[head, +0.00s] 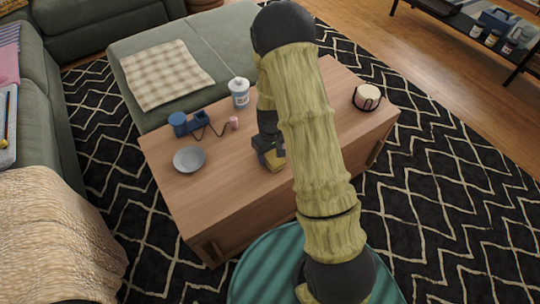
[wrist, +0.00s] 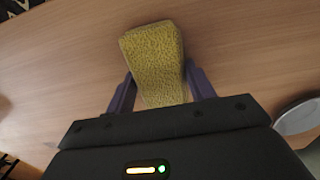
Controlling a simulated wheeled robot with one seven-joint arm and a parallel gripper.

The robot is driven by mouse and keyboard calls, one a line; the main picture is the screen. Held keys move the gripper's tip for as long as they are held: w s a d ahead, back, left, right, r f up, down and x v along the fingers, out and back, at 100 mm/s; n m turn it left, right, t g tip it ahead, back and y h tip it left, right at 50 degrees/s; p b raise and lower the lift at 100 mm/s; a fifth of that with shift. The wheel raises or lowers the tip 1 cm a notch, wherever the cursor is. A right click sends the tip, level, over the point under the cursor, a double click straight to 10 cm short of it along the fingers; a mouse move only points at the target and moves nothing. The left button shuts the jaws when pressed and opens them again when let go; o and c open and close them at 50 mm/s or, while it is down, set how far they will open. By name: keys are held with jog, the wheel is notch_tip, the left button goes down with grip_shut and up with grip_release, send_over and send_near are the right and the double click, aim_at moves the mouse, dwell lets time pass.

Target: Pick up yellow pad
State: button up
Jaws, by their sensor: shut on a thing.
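The yellow pad (wrist: 153,60) is a fuzzy, long block seen in the wrist view, with its near part between the two fingers of my gripper (wrist: 157,90). The fingers press on its left and right sides. In the head view my gripper (head: 272,158) is low over the wooden coffee table (head: 215,225), and a small part of the yellow pad (head: 274,163) shows below it. My arm hides much of the pad there. I cannot tell whether the pad touches the table.
On the table are a grey bowl (head: 189,159), a blue device (head: 188,122) with a cord, a white canister (head: 239,92) and a candle in a dark holder (head: 367,97). The table's front left is clear. A green ottoman (head: 190,55) stands behind.

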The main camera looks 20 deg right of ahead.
aim_at(271, 153)
jog(key=shift+r, duration=0.1)
notch_tip(271, 153, up, 10)
jog(key=p, duration=0.4)
dwell(0.4)
jog(key=o, duration=0.4)
jog(key=shift+c, duration=1.1)
jog(key=shift+w+f+m, duration=0.35)
jog(key=shift+w+m, duration=0.25)
jog(key=shift+m, duration=0.3)
jog(key=shift+w+f+m, duration=0.35)
jog(key=shift+w+m, duration=0.2)
jog(key=shift+m, duration=0.35)
